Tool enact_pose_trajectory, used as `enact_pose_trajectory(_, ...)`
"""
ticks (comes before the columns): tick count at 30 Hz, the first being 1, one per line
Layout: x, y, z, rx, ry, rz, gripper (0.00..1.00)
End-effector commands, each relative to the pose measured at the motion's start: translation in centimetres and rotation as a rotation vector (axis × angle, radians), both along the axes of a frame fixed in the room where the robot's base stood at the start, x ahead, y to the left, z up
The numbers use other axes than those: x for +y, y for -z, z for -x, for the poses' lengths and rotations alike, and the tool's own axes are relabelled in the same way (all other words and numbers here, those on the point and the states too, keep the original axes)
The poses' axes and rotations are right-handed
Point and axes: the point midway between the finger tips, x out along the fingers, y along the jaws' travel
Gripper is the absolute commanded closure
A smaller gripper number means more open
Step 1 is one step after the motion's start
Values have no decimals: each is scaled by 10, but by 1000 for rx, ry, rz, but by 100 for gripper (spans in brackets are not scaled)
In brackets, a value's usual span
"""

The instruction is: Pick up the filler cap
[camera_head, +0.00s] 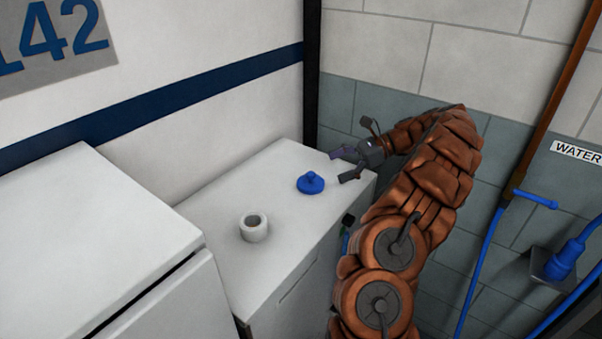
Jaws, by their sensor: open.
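The filler cap (310,183) is a blue round cap with a raised knob on top. It sits upright on the white counter top (215,205), towards its far right end. My gripper (342,166) is at the far right end of the counter, just right of the cap and a little beyond it. Its fingers are spread apart and point left, towards the cap. Nothing is between them, and they look apart from the cap. The rest of my arm reaches in from the right.
A white roll or ring (254,228) stands on the same counter, nearer than the cap. A taller white cabinet (85,245) is at the left. A blue hose (485,255) and a blue fitting on a bracket (567,255) are on the right wall under a WATER sign (577,152).

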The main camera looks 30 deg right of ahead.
Motion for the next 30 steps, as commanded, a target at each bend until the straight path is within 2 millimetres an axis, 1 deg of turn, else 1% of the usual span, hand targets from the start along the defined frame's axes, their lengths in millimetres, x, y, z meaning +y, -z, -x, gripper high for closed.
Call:
enact_pose_trajectory(9,24,8,-10,-1,-8,-3,0)
enact_pose_trajectory(17,31,10,-12,0,-6,-1,0)
enact_pose_trajectory(25,51,19,-17,1,-5,-3,0)
enact_pose_trajectory(30,66,28,-24,1,-5,-2,0)
